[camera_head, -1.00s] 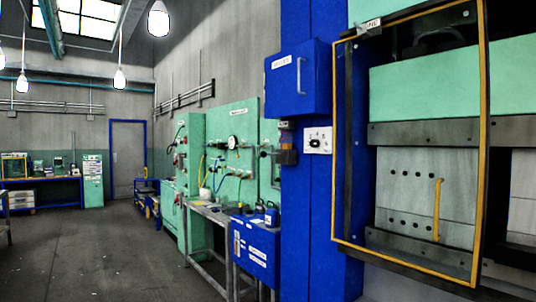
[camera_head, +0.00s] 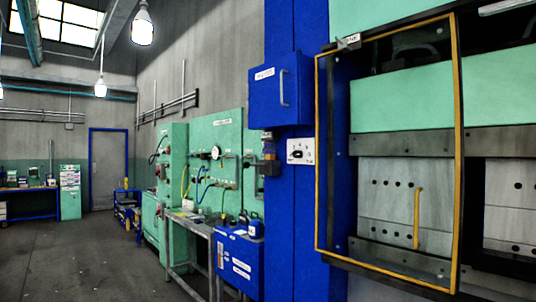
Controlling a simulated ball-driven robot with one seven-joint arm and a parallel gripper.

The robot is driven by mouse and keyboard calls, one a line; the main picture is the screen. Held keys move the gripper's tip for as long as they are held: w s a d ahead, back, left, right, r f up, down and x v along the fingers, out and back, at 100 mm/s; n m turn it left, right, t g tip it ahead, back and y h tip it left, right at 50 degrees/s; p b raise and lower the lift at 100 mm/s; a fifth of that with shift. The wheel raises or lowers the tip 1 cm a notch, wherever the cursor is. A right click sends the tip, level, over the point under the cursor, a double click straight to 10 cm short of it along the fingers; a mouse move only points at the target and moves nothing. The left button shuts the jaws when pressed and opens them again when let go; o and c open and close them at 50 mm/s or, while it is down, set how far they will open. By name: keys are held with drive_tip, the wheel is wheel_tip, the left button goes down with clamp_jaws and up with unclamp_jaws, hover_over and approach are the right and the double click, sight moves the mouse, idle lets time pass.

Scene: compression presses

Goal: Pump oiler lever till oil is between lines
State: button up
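No part of my gripper shows in the head view. A blue box (camera_head: 238,268) with white labels stands low beside the blue press column, at the end of the bench. A narrow pale strip (camera_head: 220,256) with a reddish part is on its left face; it may be a sight gauge, but lines and oil level are too small to read. Small dark blue containers (camera_head: 256,229) stand at its top. A small fitting with an amber lower part (camera_head: 269,150) hangs on the column above. I cannot tell for certain which is the oiler, and no lever is clearly visible.
The press with its yellow-edged guard frame (camera_head: 319,160) fills the right. A blue cabinet (camera_head: 280,97) and a white switch plate (camera_head: 301,151) are on the column. A metal bench (camera_head: 190,222) runs along the green panel (camera_head: 230,140). The floor (camera_head: 85,255) at left is open.

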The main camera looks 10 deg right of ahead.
clamp_jaws()
idle(1.3)
